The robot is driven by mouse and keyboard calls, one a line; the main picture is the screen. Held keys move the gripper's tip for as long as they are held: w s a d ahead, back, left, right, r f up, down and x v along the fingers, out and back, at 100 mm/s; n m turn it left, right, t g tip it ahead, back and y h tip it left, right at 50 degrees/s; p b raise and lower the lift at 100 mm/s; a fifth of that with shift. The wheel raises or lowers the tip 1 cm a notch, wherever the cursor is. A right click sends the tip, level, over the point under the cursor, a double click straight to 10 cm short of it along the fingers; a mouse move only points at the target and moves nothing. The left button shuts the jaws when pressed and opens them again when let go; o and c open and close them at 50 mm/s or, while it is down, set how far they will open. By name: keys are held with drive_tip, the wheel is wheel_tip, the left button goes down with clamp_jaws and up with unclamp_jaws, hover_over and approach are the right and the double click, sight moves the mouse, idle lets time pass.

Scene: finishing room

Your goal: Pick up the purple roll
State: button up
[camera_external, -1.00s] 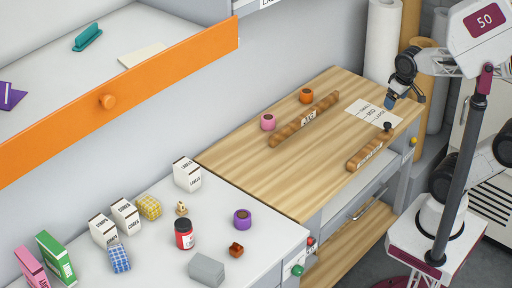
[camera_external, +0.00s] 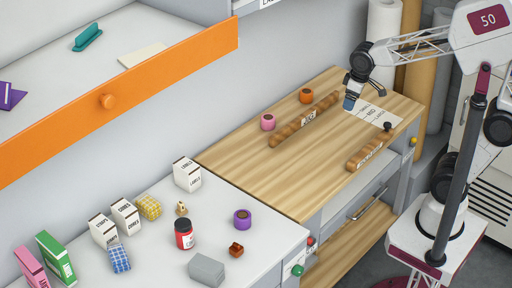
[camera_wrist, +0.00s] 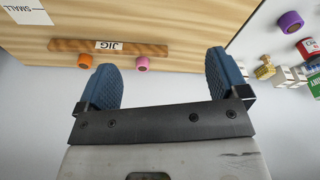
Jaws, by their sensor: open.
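The purple roll (camera_external: 242,219) sits on the white surface at the lower middle of the external view, right of a red jar. It also shows at the upper right of the wrist view (camera_wrist: 290,22). My gripper (camera_external: 350,101) is above the far right part of the wooden bench, well away from the roll. In the wrist view my gripper (camera_wrist: 170,80) has its two blue fingers spread wide with nothing between them.
An orange roll (camera_external: 306,95) and a pink roll (camera_external: 267,122) stand by a long wooden jig (camera_external: 305,119). A shorter wooden bar (camera_external: 370,150) lies near the bench's front.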

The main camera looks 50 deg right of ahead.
drive_tip(key=w+a+f+n, duration=0.35)
drive_tip(key=w+a, duration=0.35)
drive_tip(key=a, duration=0.5)
drive_tip(key=n+g, duration=0.2)
drive_tip(key=n, duration=0.4)
hover_over(243, 214)
drive_tip(key=shift+y, duration=0.3)
drive_tip(key=f, duration=1.2)
drive_tip(key=d+f, duration=0.1)
drive_tip(key=f, duration=0.5)
drive_tip(key=shift+s+f, duration=0.1)
drive_tip(key=shift+f, duration=0.25)
drive_tip(key=shift+a+f+n, duration=0.15)
drive_tip(key=shift+a+n, duration=0.1)
drive_tip(key=shift+a+f, duration=0.15)
drive_tip(key=shift+f, duration=1.1)
drive_tip(key=shift+f, duration=0.2)
